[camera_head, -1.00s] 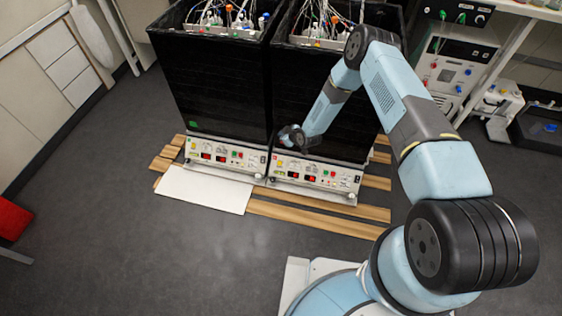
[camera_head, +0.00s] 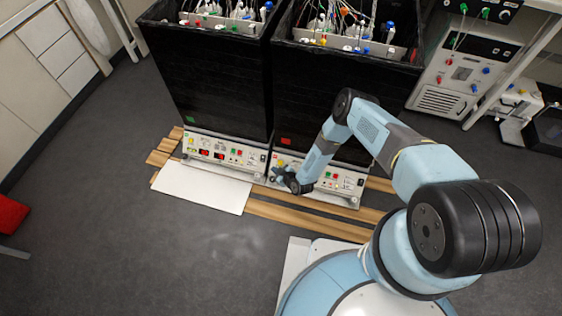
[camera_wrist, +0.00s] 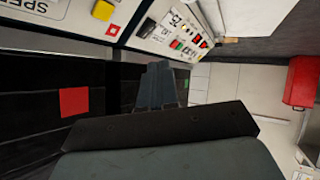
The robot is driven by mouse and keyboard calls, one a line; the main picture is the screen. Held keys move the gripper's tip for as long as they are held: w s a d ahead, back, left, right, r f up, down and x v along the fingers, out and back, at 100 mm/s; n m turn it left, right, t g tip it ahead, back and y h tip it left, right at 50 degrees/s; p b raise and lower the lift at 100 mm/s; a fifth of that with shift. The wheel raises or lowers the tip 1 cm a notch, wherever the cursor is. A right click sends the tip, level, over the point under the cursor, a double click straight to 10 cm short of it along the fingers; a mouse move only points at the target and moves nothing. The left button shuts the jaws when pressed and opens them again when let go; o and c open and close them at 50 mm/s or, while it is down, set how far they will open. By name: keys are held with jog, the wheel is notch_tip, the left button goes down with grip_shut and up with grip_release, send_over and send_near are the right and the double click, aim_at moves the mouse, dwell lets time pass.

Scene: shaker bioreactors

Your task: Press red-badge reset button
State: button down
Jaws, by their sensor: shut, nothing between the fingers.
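The red badge (camera_head: 286,141) is on the black front of the right bioreactor, and it also shows as a red square in the wrist view (camera_wrist: 74,102). The right control panel (camera_head: 347,186) sits below it, with its left part hidden behind my gripper. In the wrist view this panel has a yellow button (camera_wrist: 103,10) and a small red part (camera_wrist: 113,29); I cannot tell which control is the reset. My gripper (camera_head: 278,178) is shut and empty at the panel's left end. In the wrist view its fingers (camera_wrist: 160,72) point toward the gap between the two units; contact cannot be seen.
The left bioreactor bears a green badge (camera_head: 191,118) and has a similar control panel (camera_head: 224,153) close by. The grey floor (camera_head: 150,255) at front left is clear.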

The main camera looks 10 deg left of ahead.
aim_at(280, 165)
jog(key=shift+w+d, duration=0.15)
jog(key=shift+w, duration=0.05)
jog(key=w+f, duration=0.1)
jog(key=f, duration=0.1)
jog(key=w+f, duration=0.2)
jog(key=w+d+f, duration=0.1)
jog(key=shift+w+f, duration=0.3)
jog(key=shift+f, duration=0.1)
jog(key=shift+w+f, duration=0.1)
jog(key=shift+w, duration=0.2)
jog(key=shift+w+a, duration=0.2)
jog(key=shift+w, duration=0.3)
jog(key=shift+w, duration=0.1)
jog(key=shift+r, duration=0.2)
dwell(2.0)
